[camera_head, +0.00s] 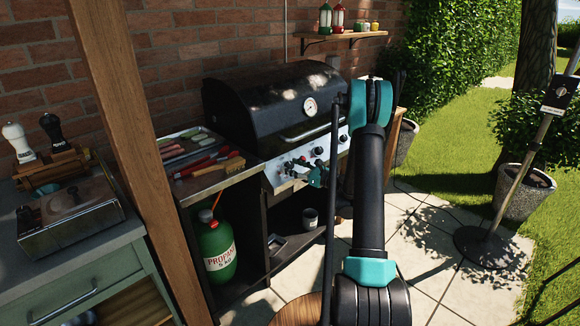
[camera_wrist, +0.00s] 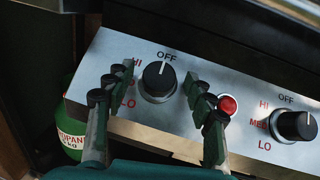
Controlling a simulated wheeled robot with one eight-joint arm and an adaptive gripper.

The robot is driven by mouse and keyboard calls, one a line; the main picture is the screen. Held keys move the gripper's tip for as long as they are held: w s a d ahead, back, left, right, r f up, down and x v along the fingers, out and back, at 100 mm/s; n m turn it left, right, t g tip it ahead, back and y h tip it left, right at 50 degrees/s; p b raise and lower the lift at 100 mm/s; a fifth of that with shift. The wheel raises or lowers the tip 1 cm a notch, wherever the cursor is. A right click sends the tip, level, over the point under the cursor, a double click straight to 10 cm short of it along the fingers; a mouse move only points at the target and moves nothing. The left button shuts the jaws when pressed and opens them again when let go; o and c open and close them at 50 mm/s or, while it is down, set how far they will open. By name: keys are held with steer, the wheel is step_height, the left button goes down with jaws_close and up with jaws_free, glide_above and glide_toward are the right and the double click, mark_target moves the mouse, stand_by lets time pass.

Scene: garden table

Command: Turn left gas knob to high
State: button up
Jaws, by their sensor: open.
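The left gas knob (camera_wrist: 158,80) is black with a white pointer mark, on the grill's silver control panel (camera_wrist: 180,112). Its pointer is at or near OFF, and red HI and LO labels show at its left. My gripper (camera_wrist: 155,88) is open, with one finger on each side of the knob in the wrist view; I cannot tell whether either finger touches it. In the head view my gripper (camera_head: 308,174) is at the left part of the panel and largely hides the left knob. The right gas knob (camera_wrist: 296,125) also points near OFF.
A red button (camera_wrist: 228,104) sits just right of my right finger. The black grill lid (camera_head: 275,100) is closed above the panel. A green propane tank (camera_head: 215,248) stands below left. A side shelf (camera_head: 200,185) holds food and red-handled tools.

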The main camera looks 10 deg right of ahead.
steer(key=c, duration=1.1)
steer(key=shift+c, duration=0.2)
steer(key=shift+n+g, duration=0.3)
steer(key=shift+n, duration=0.1)
steer(key=n+g, duration=0.1)
steer(key=n+y, duration=0.1)
steer(key=shift+w+d+n+g, duration=0.15)
steer(key=shift+n+g, duration=0.15)
steer(key=shift+g, duration=0.1)
steer(key=n+g, duration=0.1)
steer(key=n, duration=0.1)
steer(key=n+g+y, duration=0.1)
steer(key=n+g, duration=0.1)
steer(key=shift+w+r+n+g, duration=0.15)
steer(key=shift+n+g, duration=0.15)
steer(key=n+g, duration=0.2)
steer(key=n, duration=0.1)
steer(key=n+g, duration=0.2)
steer(key=n, duration=0.1)
steer(key=shift+w+r+g+h, duration=0.1)
steer(key=shift+w+g+h, duration=0.05)
steer(key=shift+g+h, duration=0.25)
steer(key=shift+n, duration=0.3)
